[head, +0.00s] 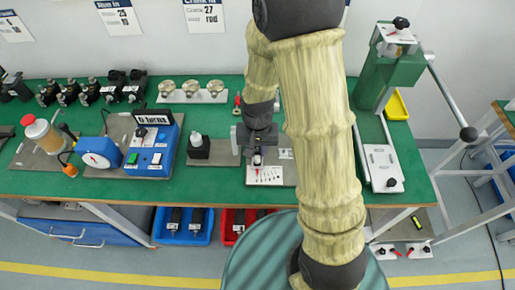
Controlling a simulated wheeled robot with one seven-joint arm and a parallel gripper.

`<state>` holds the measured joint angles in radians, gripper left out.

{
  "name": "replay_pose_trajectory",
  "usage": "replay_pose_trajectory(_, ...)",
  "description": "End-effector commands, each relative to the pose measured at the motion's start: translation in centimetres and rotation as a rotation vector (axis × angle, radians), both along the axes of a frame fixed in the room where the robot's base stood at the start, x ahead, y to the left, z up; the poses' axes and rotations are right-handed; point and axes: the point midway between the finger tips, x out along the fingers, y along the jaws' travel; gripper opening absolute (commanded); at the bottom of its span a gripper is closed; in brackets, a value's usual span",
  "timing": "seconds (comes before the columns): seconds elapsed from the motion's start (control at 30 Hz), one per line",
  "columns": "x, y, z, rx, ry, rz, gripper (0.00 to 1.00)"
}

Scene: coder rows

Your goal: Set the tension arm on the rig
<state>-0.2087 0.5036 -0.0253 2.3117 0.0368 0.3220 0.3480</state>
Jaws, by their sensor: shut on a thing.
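My gripper (256,150) points down at the middle of the green bench, over a white panel (263,176) with small dark marks. It is shut on a small dark part with a pale spot, which I take to be the tension arm's knob (257,160). The jaws hide most of that part, so its angle cannot be told. A black block with a pale top (198,147) stands on the plate, left of my gripper. My arm covers the right side.
A green press (388,70) with a long lever stands right. Several metal knobs sit on a white strip (192,97) behind. Blue and red bins lie below the bench.

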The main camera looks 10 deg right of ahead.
Motion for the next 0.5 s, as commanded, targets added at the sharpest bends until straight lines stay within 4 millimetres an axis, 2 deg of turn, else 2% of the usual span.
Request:
replay_pose_trajectory(0.13, -0.32, -0.06, -0.53, -0.002, 0.012, 0.0, 0.0)
replay_pose_trajectory(0.17, -0.34, -0.06, -0.55, -0.003, 0.012, 0.0, 0.21)
replay_pose_trajectory(0.23, -0.37, -0.07, -0.59, -0.003, 0.013, 0.0, 0.35)
replay_pose_trajectory(0.27, -0.39, -0.06, -0.6, -0.003, 0.013, 0.0, 0.38)
replay_pose_trajectory(0.47, -0.43, -0.08, -0.19, -0.003, 0.014, 0.0, 0.38)
replay_pose_trajectory(0.5, -0.4, -0.06, 0.15, -0.003, 0.013, 0.0, 0.45)
